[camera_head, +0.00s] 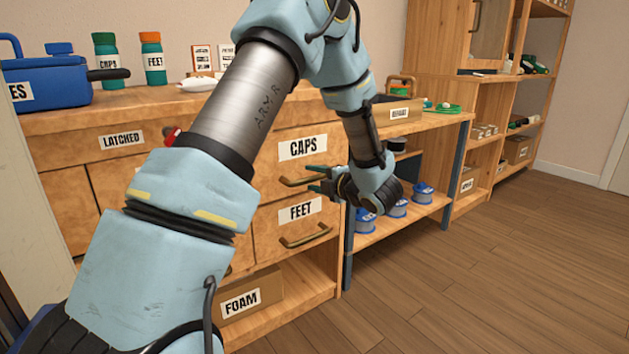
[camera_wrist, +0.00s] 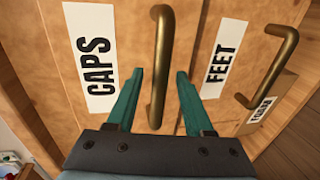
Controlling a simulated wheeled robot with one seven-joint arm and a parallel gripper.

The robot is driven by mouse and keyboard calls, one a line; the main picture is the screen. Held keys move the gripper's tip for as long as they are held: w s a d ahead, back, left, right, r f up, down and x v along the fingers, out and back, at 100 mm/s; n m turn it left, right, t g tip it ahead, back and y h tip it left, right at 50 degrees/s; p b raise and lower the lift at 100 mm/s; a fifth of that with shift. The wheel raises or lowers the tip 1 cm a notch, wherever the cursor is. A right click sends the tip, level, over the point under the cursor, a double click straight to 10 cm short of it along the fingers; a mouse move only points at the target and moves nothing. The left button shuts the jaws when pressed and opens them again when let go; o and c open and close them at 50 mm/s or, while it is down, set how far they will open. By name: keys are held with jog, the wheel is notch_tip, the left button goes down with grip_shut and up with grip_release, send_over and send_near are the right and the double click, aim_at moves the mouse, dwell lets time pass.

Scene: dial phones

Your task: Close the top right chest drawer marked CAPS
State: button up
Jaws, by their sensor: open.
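The CAPS drawer (camera_head: 331,150) is at the upper right of the wooden chest, with a white label and a brass bar handle (camera_head: 292,182). In the wrist view its front (camera_wrist: 135,35) and handle (camera_wrist: 158,95) fill the middle. My gripper (camera_head: 314,178) is in front of this drawer at handle height. Its two green fingers are apart, one on each side of the handle, and nothing is clamped. I cannot tell whether they touch the handle or front. How far the drawer stands out from the chest is unclear.
The FEET drawer (camera_head: 302,210) is just below, with its own handle (camera_head: 305,237). A FOAM box (camera_head: 252,298) sits on the lowest shelf. A workbench with blue spools (camera_head: 397,208) stands to the right. Wooden floor (camera_head: 470,270) is clear at the front right.

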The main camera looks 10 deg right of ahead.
grip_shut()
dwell(0.3)
dwell(1.1)
